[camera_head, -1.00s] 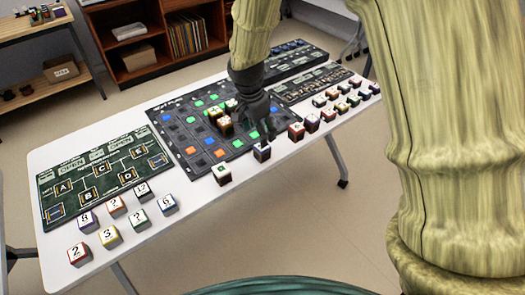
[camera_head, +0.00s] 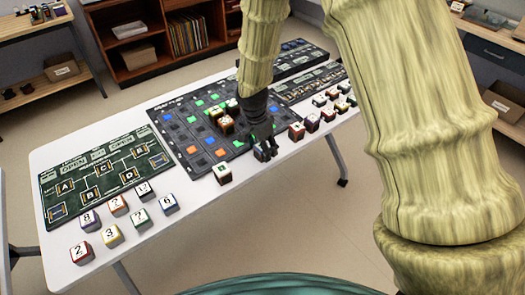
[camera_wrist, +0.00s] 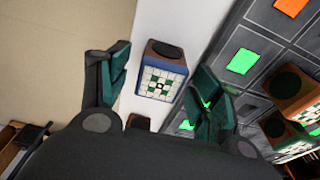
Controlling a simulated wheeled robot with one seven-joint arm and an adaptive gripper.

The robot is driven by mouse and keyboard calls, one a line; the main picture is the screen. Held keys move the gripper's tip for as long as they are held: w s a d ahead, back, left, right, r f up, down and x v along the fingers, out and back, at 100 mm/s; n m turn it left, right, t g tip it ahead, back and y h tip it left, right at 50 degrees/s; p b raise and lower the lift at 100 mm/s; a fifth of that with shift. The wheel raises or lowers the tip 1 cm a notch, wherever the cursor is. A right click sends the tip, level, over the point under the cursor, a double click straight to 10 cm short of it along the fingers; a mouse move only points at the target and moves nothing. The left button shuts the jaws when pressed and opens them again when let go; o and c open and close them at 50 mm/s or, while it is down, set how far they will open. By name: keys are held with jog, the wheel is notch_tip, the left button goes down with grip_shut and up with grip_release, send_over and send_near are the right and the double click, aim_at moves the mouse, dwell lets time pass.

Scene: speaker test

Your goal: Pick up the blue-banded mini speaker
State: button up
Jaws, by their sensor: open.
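The blue-banded mini speaker (camera_wrist: 161,76) is a small cube with blue edges, a patterned white and green face and a dark round patch on its brown side. In the wrist view it sits on the white table between the two fingers of my gripper (camera_wrist: 162,80), which are apart and not closed on it. In the head view my gripper (camera_head: 262,138) is over the near edge of the dark grid board, and it partly hides the speaker (camera_head: 263,155) just below it.
The dark grid board (camera_head: 183,150) with lit squares holds a few small cubes. More cubes stand along the table's near edge on both sides, one cube (camera_head: 222,174) close on the left. A green board (camera_head: 105,172) lies at left.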

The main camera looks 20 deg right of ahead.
jog(key=shift+c, duration=0.4)
jog(key=c, duration=1.1)
jog(key=shift+o, duration=0.2)
